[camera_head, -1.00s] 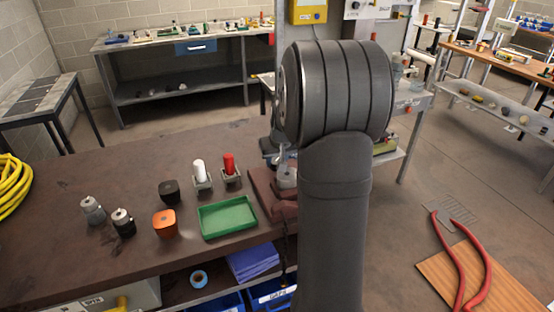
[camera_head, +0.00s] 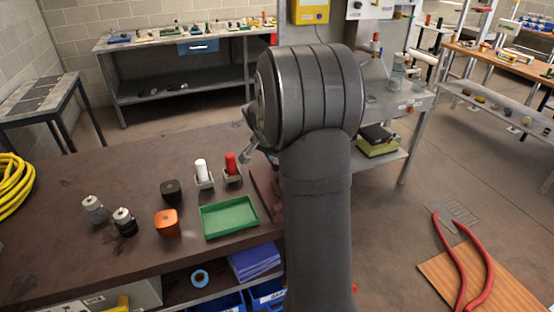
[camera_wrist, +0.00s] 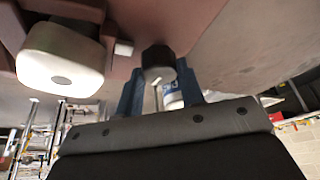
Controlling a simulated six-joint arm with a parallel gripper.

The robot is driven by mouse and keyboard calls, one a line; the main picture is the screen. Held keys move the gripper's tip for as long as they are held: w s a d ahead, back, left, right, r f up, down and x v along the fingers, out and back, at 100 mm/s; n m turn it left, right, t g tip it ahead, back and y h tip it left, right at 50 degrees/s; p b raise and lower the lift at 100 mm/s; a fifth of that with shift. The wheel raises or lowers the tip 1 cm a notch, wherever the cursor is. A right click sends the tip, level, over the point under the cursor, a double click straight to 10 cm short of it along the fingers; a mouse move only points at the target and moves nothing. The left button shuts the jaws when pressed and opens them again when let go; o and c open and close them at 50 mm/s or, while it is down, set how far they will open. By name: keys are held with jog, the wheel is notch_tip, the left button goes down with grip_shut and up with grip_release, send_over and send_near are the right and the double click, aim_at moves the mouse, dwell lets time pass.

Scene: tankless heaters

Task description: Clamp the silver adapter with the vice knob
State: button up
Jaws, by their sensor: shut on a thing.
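The dark red vice (camera_head: 268,192) stands at the table's right edge in the head view, largely hidden behind my arm. In the wrist view its reddish body (camera_wrist: 205,25) fills the top. My gripper (camera_wrist: 160,90) shows there with two blue fingers, one on each side of a dark round knob (camera_wrist: 158,58), which looks like the vice knob. It is shut on this knob. A pale, rounded block (camera_wrist: 62,60) with a grey disc on its face sits left of the fingers; it may be the silver adapter, but I cannot tell surely. My fingertips are hidden in the head view.
A green tray (camera_head: 228,217) lies left of the vice. Red (camera_head: 231,165) and white (camera_head: 201,170) pieces stand in holders behind it. An orange piece (camera_head: 166,223), a black piece (camera_head: 171,191) and two grey-topped fittings (camera_head: 95,209) stand farther left.

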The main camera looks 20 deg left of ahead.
jog(key=shift+a+m, duration=0.1)
jog(key=shift+m, duration=0.5)
jog(key=shift+h, duration=0.3)
jog(key=o, duration=1)
jog(key=shift+r, duration=0.1)
jog(key=v, duration=1.7)
jog(key=shift+r, duration=0.25)
jog(key=shift+w+f, duration=0.1)
jog(key=shift+w, duration=0.05)
jog(key=x, duration=1.7)
jog(key=shift+f, duration=0.3)
